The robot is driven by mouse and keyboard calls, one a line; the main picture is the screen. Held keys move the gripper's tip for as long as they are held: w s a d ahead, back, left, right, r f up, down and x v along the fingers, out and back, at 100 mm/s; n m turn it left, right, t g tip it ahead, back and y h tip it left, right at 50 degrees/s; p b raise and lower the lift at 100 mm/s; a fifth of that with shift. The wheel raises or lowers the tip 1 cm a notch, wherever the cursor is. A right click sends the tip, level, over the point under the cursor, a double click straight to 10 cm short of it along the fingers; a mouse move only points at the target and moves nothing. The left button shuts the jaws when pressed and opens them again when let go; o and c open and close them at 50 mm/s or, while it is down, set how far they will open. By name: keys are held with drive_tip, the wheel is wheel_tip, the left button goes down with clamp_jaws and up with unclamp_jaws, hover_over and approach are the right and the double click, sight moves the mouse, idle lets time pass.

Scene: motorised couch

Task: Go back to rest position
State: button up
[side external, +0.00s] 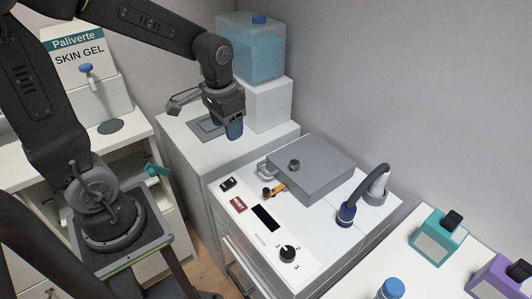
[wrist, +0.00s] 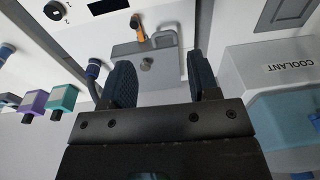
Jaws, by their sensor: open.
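My gripper (side external: 235,128) hangs from my arm above the white cabinet top at the back, in front of the coolant tank, in the side external view. In the wrist view my gripper (wrist: 165,80) shows two dark padded fingers spread apart with nothing between them. Beyond the fingers lies a grey lid (wrist: 147,62) with a handle and a round knob. The same grey lid (side external: 318,170) sits closed on the white machine in the side external view. My gripper is apart from it, to its upper left.
A blue coolant tank (side external: 252,52) stands on a white block close behind my gripper. A dark blue nozzle on a hose (side external: 347,212) stands right of the lid. A skin gel dispenser (side external: 80,55) is at the left.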

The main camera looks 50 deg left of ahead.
drive_tip(key=s+d+r+t, duration=0.4)
drive_tip(key=s+d+r, duration=0.2)
drive_tip(key=s+r, duration=0.2)
drive_tip(key=shift+s+r+t, duration=0.3)
drive_tip(key=shift+s+t, duration=0.1)
drive_tip(key=shift+s, duration=0.3)
